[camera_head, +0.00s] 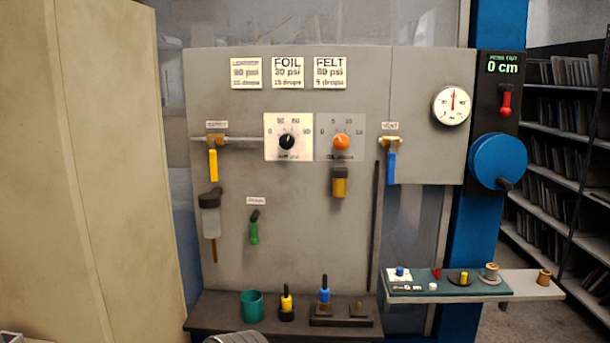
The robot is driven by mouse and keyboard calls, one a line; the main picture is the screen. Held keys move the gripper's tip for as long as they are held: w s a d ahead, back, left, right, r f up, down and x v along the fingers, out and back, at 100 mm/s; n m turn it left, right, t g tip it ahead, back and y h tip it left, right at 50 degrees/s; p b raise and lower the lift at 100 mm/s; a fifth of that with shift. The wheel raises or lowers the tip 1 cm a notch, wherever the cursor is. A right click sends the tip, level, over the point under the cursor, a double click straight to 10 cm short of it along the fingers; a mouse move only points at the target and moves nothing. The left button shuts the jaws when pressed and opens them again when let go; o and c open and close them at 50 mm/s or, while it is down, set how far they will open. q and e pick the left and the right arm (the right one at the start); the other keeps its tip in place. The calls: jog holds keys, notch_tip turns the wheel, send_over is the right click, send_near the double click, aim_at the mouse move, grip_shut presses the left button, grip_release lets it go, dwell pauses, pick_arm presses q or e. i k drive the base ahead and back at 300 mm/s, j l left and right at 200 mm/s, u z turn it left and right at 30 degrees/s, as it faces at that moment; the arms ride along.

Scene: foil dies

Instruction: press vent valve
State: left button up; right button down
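The vent valve (390,160) is on the right part of the grey wall panel. It has a brass body under a small label that seems to read "VENT", and a blue lever hanging straight down. A similar valve with a yellow lever (213,164) hangs down at the panel's left, on a grey pipe. A green-handled lever (254,230) is lower on the panel, tilted slightly.
Two dials (287,141) sit mid-panel, with a round gauge (452,105) at upper right. A blue handwheel (498,161) is on the blue column. A dark shelf (215,311) and a side shelf (528,287) with small items jut out below. Space before the vent valve looks clear.

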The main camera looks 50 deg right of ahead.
aim_at(391, 156)
jog(key=z, duration=2.2)
